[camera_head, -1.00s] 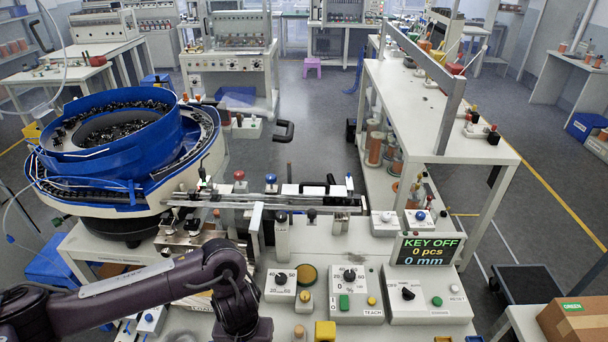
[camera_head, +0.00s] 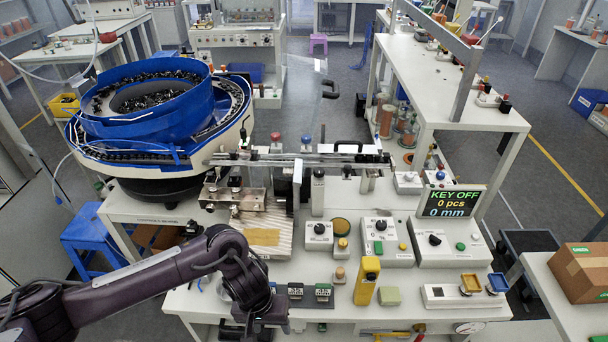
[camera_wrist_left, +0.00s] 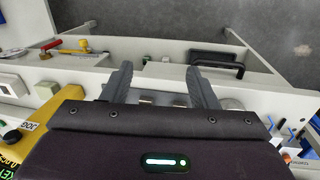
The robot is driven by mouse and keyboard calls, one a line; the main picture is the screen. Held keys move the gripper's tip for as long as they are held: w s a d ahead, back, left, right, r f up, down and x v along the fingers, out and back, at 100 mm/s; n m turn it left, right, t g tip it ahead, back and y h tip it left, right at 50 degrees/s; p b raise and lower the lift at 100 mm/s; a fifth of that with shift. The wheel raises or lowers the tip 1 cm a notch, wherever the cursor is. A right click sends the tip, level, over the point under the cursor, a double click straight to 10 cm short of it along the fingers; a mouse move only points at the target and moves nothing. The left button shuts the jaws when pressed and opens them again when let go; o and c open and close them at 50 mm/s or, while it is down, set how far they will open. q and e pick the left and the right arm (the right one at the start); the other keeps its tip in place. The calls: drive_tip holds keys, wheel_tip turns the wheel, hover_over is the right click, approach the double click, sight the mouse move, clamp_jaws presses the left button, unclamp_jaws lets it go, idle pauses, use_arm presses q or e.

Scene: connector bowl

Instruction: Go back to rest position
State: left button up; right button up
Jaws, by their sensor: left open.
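My left arm comes in from the lower left of the head view. Its dark gripper (camera_head: 264,328) is low in the picture, by the front edge of the white workbench (camera_head: 410,305). In the left wrist view the two grey fingers of my left gripper (camera_wrist_left: 160,86) stand apart with nothing held between them. My right gripper is in neither view.
A blue bowl feeder (camera_head: 150,125) stands at the bench's left. Control boxes, a yellow block (camera_head: 367,281) and a display (camera_head: 450,202) reading KEY OFF occupy the bench. A cardboard box (camera_head: 582,272) is at right. Grey floor shows behind the bench.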

use_arm(q)
drive_tip(key=w+d+f+h, duration=0.3)
drive_tip(key=d+f+h, duration=0.1)
drive_tip(key=d+f, duration=0.2)
drive_tip(key=s+a+f+t, duration=0.1)
drive_tip(key=a+f+t, duration=0.15)
drive_tip(key=f, duration=0.55)
drive_tip(key=s+a+f+t, duration=0.1)
drive_tip(key=s+a+f, duration=0.15)
drive_tip(key=f, duration=0.55)
drive_tip(key=s+a+f+g+y, duration=0.15)
drive_tip(key=s+a+f, duration=0.35)
drive_tip(key=s, duration=0.5)
drive_tip(key=s+a+f+m+y, duration=0.1)
drive_tip(key=s+a+f+y, duration=0.1)
drive_tip(key=s+a+f, duration=0.6)
drive_tip(key=s+a+f+g+y, duration=0.1)
drive_tip(key=s+a+f+y, duration=0.15)
drive_tip(key=s, duration=0.95)
wheel_tip(320, 180, down, 10)
drive_tip(key=a+b, duration=0.1)
drive_tip(key=b, duration=0.8)
drive_tip(key=shift+s+r, duration=0.15)
drive_tip(key=shift+r, duration=0.1)
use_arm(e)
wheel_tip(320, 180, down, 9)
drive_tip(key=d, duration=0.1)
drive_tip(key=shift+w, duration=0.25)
